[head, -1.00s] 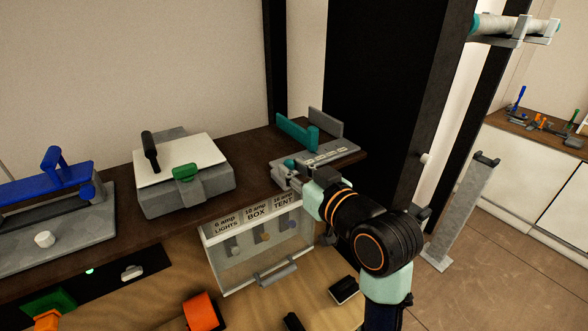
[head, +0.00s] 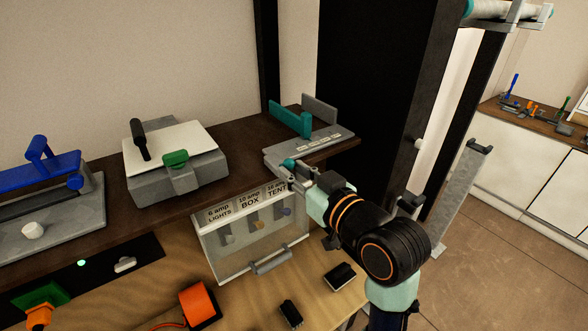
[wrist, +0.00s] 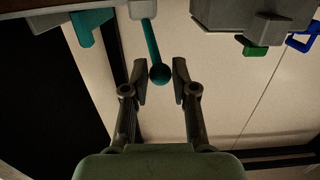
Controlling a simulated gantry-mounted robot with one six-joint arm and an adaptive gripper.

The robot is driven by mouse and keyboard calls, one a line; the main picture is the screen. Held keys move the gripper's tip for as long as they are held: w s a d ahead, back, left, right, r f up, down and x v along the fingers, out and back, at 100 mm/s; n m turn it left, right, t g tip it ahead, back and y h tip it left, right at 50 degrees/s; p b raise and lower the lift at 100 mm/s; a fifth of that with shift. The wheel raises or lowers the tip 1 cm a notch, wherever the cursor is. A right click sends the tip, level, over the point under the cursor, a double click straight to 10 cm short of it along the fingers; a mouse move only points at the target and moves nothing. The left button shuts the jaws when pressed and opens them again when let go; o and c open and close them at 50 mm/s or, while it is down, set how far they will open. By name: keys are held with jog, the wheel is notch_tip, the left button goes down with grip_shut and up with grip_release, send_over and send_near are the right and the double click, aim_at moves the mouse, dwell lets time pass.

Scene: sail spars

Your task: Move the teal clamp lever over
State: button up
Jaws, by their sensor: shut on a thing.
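The teal clamp lever (wrist: 152,45) ends in a round teal ball knob in the wrist view. It hangs from a pale mount (wrist: 142,10). My gripper (wrist: 160,72) has a finger on each side of the ball and is shut on it. In the head view, the teal knob (head: 288,163) shows at the front left of a grey fixture (head: 327,143) on the dark shelf's right end. My gripper (head: 295,172) reaches it from the lower right and hides part of it. A teal angled bar (head: 291,118) stands behind on the fixture.
A grey box with a white top (head: 170,150) and a blue-handled device (head: 50,165) stand left on the shelf. A dark post (head: 375,90) rises behind right. Black blocks (head: 340,276) lie on the wooden surface below.

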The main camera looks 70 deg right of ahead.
jog(key=shift+s+a+f, duration=0.15)
jog(key=shift+s+f, duration=0.15)
jog(key=shift+f, duration=0.3)
jog(key=shift+s+a+f+b, duration=0.15)
jog(key=shift+f+b, duration=0.15)
jog(key=shift+f, duration=0.15)
jog(key=shift+s+a+f+b, duration=0.15)
jog(key=shift+f+b, duration=0.1)
jog(key=shift+f, duration=0.15)
jog(key=shift+c, duration=0.3)
jog(key=o, duration=0.9)
jog(key=shift+r, duration=0.1)
jog(key=shift+o, duration=0.2)
jog(key=v, duration=0.7)
jog(key=shift+s, duration=0.2)
jog(key=shift+a, duration=0.1)
